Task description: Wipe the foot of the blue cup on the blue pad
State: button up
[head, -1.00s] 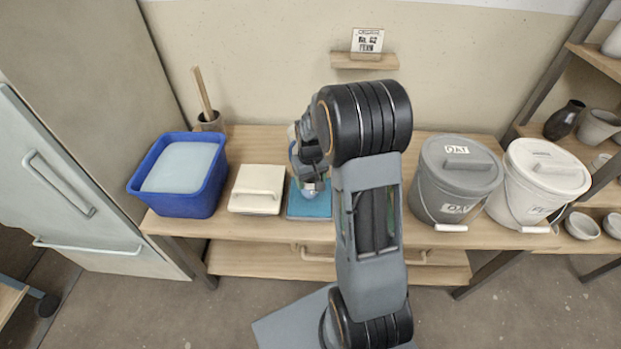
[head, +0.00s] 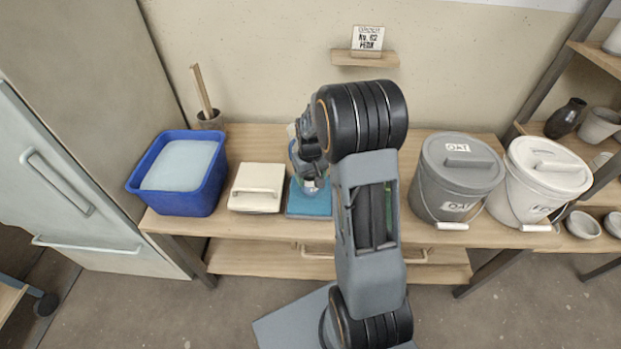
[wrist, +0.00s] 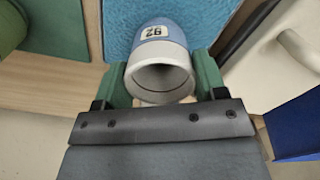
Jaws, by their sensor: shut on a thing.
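The blue cup (wrist: 160,64), with a pale rim and a white label reading 92, is held between the green fingers of my gripper (wrist: 163,82) in the wrist view. Its open mouth faces the wrist camera and its foot points toward the blue pad (wrist: 118,22). Whether the foot touches the pad cannot be told. My gripper (head: 311,182) is over the pad's back part, with my arm covering much of the cup.
A cream box with a handle (head: 257,188) sits just left of the pad. Further left is a blue tub (head: 183,199) of pale liquid. A grey lidded bucket (head: 452,190) and a white lidded bucket (head: 525,196) stand to the right. A small sign (head: 368,38) is on a wall shelf.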

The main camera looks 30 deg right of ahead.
jog(key=shift+w+d, duration=0.3)
jog(key=shift+w, duration=0.2)
jog(key=shift+w+d, duration=0.3)
jog(key=shift+w, duration=0.2)
jog(key=shift+s+a+r, duration=0.1)
jog(key=shift+s+a, duration=0.45)
jog(key=shift+s, duration=0.45)
jog(key=shift+s+a, duration=0.6)
jog(key=shift+s, duration=0.4)
jog(key=shift+s+a+r, duration=0.1)
jog(key=shift+s+a, duration=0.45)
jog(key=shift+s, duration=0.45)
jog(key=shift+w+d+f+p, duration=0.15)
jog(key=shift+w+d, duration=0.4)
jog(key=shift+w, duration=0.45)
jog(key=shift+w+d+r+p, duration=0.1)
jog(key=shift+w+d, duration=0.5)
jog(key=shift+w, duration=0.4)
jog(key=shift+w+d+f+p, duration=0.15)
jog(key=shift+w+d, duration=0.4)
jog(key=shift+w, duration=0.45)
jog(key=shift+s+a+f, duration=0.1)
jog(key=shift+s+a, duration=0.5)
jog(key=shift+s, duration=0.45)
jog(key=shift+s+a+r, duration=0.1)
jog(key=shift+s+a, duration=0.45)
jog(key=shift+s, duration=0.45)
jog(key=shift+s+a+f, duration=0.1)
jog(key=shift+s+a, duration=0.5)
jog(key=shift+s, duration=0.45)
